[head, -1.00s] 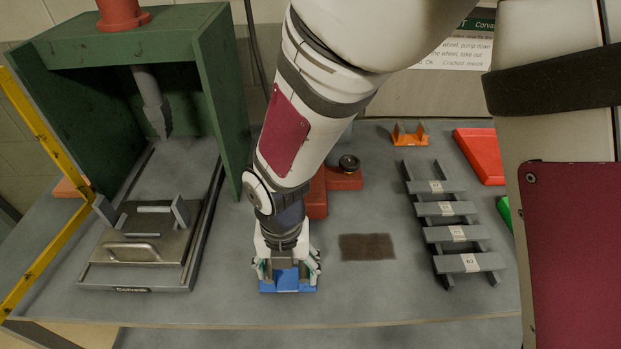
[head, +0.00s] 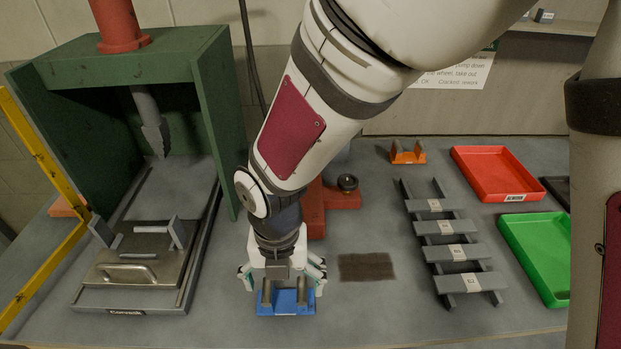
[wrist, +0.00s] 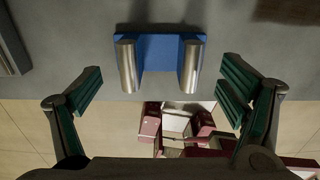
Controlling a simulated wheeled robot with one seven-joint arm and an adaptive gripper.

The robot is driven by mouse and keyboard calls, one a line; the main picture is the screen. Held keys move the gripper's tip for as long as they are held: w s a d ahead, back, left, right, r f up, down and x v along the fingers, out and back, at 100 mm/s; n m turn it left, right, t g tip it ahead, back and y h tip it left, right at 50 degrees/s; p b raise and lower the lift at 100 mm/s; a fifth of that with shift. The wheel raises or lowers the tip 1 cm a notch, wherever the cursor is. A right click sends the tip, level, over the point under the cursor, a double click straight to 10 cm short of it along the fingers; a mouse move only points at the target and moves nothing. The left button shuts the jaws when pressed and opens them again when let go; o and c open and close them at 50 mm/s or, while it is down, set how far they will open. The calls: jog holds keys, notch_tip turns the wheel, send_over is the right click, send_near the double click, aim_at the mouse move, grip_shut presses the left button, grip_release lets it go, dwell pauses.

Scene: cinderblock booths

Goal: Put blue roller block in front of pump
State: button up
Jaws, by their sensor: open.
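The blue roller block (head: 286,308) sits on the bench near its front edge, with two grey metal rollers standing on it. In the wrist view the block (wrist: 160,48) lies ahead of the fingertips, centred between their lines. My gripper (head: 282,278) is open just above and behind the block in the head view; its green-padded fingers (wrist: 165,88) are spread wide and hold nothing. The red pump (head: 342,199), with a dark round knob, stands behind my arm, which hides part of it.
A brown patch (head: 367,267) lies right of the block. A grey rack (head: 450,254) with labelled bars, an orange bracket (head: 407,156), a red tray (head: 497,197) and a green tray (head: 505,225) are at right. A green press frame (head: 212,130) stands left.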

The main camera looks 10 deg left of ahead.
aim_at(286, 300)
notch_tip(286, 300, up, 8)
jog(key=w+d+r+m+t, duration=0.1)
jog(key=w+d+r+m, duration=0.2)
jog(key=d+r+m, duration=0.4)
jog(key=s+d+r+m+t, duration=0.1)
jog(key=s+d+r+m, duration=0.1)
jog(key=d+m, duration=0.6)
jog(key=s+d+r+m+t, duration=0.1)
jog(key=s+d+r+m, duration=0.1)
jog(key=d+m, duration=0.6)
jog(key=s+d+r+m+t, duration=0.2)
jog(key=d+m, duration=0.6)
jog(key=m, duration=0.7)
jog(key=shift+s+r+m, duration=0.4)
jog(key=shift+s+r, duration=0.05)
jog(key=shift+r, duration=0.3)
